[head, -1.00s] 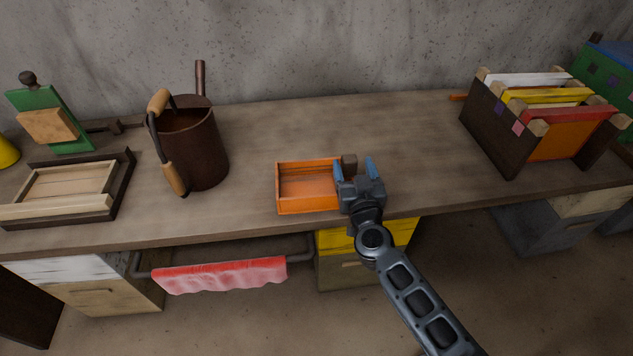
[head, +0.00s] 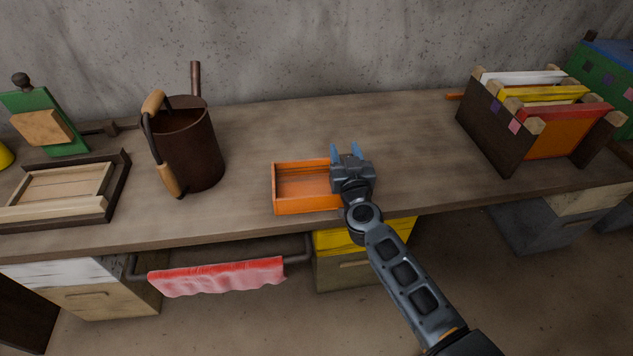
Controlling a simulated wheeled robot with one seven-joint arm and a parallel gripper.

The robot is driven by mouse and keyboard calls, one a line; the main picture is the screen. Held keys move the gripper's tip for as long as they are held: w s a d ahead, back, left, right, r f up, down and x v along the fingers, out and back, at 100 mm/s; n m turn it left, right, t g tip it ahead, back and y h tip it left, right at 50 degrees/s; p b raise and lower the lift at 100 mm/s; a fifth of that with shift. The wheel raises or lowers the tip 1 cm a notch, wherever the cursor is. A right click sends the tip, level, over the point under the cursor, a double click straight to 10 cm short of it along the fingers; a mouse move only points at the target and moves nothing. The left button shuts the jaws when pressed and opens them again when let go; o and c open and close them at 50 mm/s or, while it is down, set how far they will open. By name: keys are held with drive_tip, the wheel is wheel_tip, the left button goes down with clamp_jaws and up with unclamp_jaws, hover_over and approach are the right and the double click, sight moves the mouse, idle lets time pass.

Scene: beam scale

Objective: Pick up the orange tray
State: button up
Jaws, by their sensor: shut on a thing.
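The orange tray (head: 302,204) is a shallow open box, empty inside, near the front edge of the workbench in the head view. My gripper (head: 346,154) is at the tray's right end, its blue fingers pointing toward the wall. It is shut on the tray there. The gripper body hides the tray's right end and the exact place of the grip. The tray looks level, and I see no clear gap between it and the bench.
A dark brown pot (head: 193,150) with wooden handles stands left of the tray. A wooden frame tray (head: 65,190) lies further left. A dark rack of coloured frames (head: 495,125) stands at the right. The workbench (head: 405,135) is clear between the tray and rack.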

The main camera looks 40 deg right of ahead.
clamp_jaws()
drive_tip(key=shift+r, duration=0.1)
idle(0.3)
